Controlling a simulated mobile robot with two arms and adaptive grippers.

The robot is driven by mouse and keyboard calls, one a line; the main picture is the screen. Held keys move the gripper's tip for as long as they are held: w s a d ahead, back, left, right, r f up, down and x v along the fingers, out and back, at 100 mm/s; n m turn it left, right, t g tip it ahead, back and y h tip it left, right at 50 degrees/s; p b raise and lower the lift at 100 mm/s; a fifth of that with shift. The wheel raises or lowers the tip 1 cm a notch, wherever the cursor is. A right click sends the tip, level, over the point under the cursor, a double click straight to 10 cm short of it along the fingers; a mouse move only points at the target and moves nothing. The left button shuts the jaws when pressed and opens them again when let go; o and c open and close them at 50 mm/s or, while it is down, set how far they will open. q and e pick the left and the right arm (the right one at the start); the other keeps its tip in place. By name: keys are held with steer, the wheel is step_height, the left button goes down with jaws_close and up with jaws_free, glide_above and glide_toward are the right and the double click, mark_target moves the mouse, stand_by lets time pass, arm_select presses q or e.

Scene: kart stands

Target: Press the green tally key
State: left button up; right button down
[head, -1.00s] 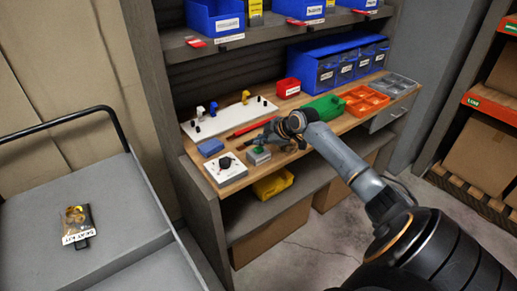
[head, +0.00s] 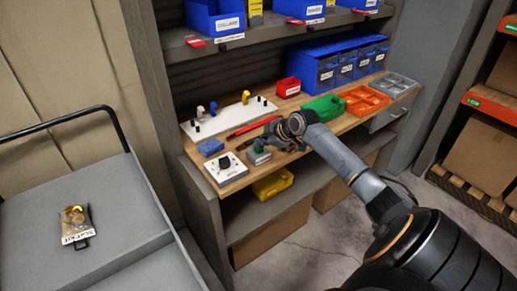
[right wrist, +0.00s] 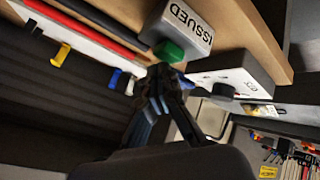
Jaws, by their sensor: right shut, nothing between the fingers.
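The green tally key (head: 259,147) sits on top of a small grey box (head: 260,158) near the front edge of the wooden bench. In the right wrist view the green key (right wrist: 170,52) shows beside the box's white label, which reads ISSUED (right wrist: 188,22). My right gripper (head: 264,141) is shut and empty, right by the key. In the right wrist view its fingertips (right wrist: 162,76) are just beside the key; I cannot tell whether they touch it. My left gripper is not in view.
A white box with a black knob (head: 225,167) stands left of the key's box. A blue block (head: 210,147), a red bar (head: 252,127) and a white board with pegs (head: 228,119) lie behind. A green container (head: 325,108) and orange tray (head: 363,100) stand to the right.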

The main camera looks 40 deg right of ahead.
mark_target(260, 149)
steer(key=shift+f+b, duration=0.35)
steer(key=shift+f, duration=0.25)
stand_by(0.5)
stand_by(0.3)
steer(key=shift+r+p, duration=0.85)
steer(key=shift+r, duration=0.15)
step_height(260, 149, up, 5)
steer(key=p, duration=0.4)
